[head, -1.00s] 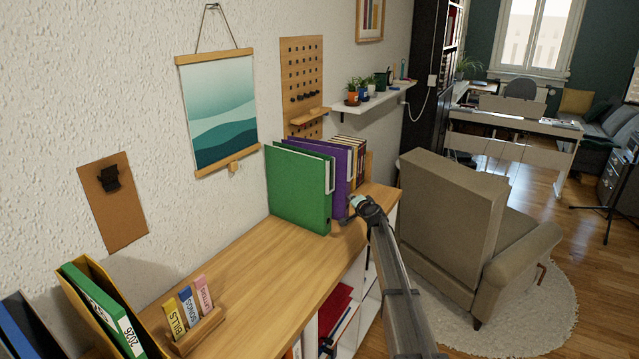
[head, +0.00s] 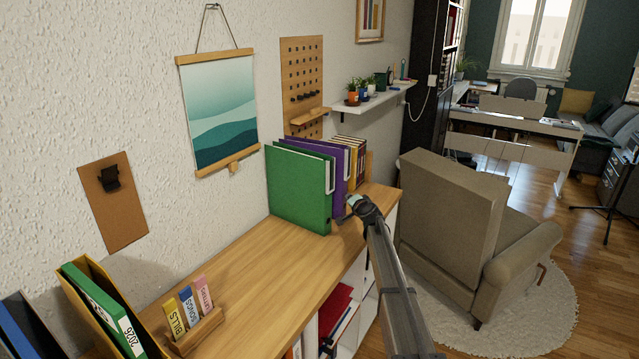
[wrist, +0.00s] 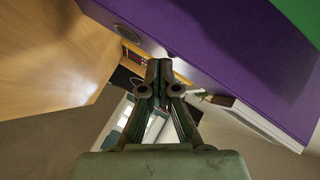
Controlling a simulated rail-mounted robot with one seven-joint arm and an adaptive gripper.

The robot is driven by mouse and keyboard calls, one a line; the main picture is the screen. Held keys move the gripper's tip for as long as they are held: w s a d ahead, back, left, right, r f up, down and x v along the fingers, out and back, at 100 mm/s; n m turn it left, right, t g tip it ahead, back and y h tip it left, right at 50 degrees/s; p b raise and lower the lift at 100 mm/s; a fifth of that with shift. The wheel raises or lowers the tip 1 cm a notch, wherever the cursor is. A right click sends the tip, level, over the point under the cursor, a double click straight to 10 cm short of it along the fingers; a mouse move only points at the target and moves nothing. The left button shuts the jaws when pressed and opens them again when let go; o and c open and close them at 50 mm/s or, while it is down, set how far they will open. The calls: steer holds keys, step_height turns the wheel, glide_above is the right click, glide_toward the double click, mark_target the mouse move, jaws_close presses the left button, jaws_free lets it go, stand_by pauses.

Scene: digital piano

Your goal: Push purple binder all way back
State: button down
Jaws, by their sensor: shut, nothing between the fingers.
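The purple binder (head: 340,180) stands upright on the wooden cabinet top, between a green binder (head: 300,190) and several books. The green binder hides most of its side. Its front edge still shows a little past the green binder's. My gripper (head: 347,208) is shut and empty, low at the front of the purple binder. In the wrist view the purple binder (wrist: 225,50) fills the upper right, very close to the shut fingertips (wrist: 158,72). I cannot tell for sure whether they touch it.
The wooden top (head: 250,262) is clear in front of the green binder. Books (head: 355,155) stand behind the purple binder. A label holder (head: 195,330) and a yellow file box (head: 95,285) stand at the near end. An armchair (head: 450,220) is at the right.

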steer(key=shift+w+a, duration=0.1)
steer(key=shift+a, duration=0.1)
steer(key=shift+s+d+b, duration=0.45)
steer(key=shift+d+b, duration=0.15)
steer(key=shift+d, duration=0.15)
steer(key=shift+s+d+b, duration=0.4)
steer(key=shift+d+b, duration=0.15)
steer(key=shift+d, duration=0.15)
steer(key=shift+s+d+b, duration=0.45)
steer(key=shift+d+b, duration=0.15)
steer(key=shift+d, duration=0.15)
